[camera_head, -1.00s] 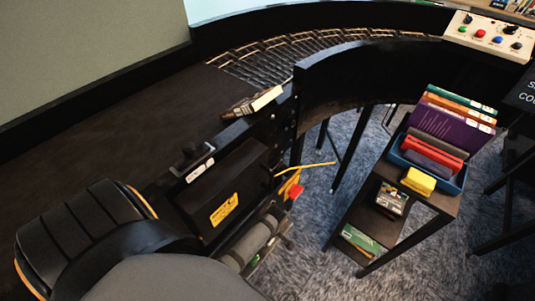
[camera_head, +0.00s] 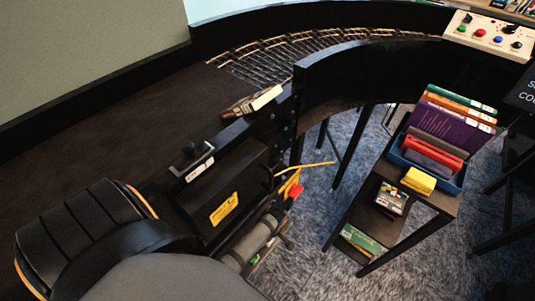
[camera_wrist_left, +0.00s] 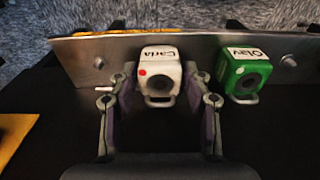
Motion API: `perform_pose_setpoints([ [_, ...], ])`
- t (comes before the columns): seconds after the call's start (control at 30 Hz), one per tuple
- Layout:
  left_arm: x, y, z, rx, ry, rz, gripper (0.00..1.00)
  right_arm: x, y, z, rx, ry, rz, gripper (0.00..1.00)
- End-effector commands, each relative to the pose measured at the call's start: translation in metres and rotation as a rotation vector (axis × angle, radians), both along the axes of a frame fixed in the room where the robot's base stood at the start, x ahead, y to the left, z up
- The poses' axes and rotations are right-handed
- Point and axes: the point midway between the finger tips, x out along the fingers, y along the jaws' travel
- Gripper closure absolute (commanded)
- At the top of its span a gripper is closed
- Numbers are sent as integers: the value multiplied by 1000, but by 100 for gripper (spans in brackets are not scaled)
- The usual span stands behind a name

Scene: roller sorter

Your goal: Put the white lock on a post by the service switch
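The white lock (camera_wrist_left: 159,79), labelled Carla with a red dot, shows in the left wrist view at a metal plate (camera_wrist_left: 98,47). My left gripper (camera_wrist_left: 166,100) is open, with one finger on each side of the white lock; a gap shows on the right side. A green lock (camera_wrist_left: 243,74), labelled Olav, is to the right, outside the fingers. In the head view a red knob with yellow (camera_head: 295,191), possibly the service switch, is beside the black box (camera_head: 228,190). I cannot make out the left gripper there. My right gripper is in neither view.
A curved roller track (camera_head: 320,45) runs behind, with a brown and white item (camera_head: 252,103) at its near end. A shelf stand at right holds a blue tray (camera_head: 398,158) of books and a yellow block (camera_head: 418,181). A button panel (camera_head: 489,35) is at the far right.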

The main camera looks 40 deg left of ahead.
Motion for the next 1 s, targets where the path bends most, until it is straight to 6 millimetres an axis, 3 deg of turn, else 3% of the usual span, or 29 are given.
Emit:
perform_pose_setpoints([
  [0.1, 0, 0, 0, 0, 0, 0, 31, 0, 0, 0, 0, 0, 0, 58],
  [0.47, -1, -1, 4, -1, 1, 0, 31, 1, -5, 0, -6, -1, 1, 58],
  [0.57, 0, -3, 19, -1, -2, 0, 31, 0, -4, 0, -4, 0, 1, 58],
  [0.9, -1, -12, 98, -2, -3, 1, 31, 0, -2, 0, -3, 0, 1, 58],
  [1.0, -1, -14, 111, 0, -1, 1, 31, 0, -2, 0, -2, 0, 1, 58],
])
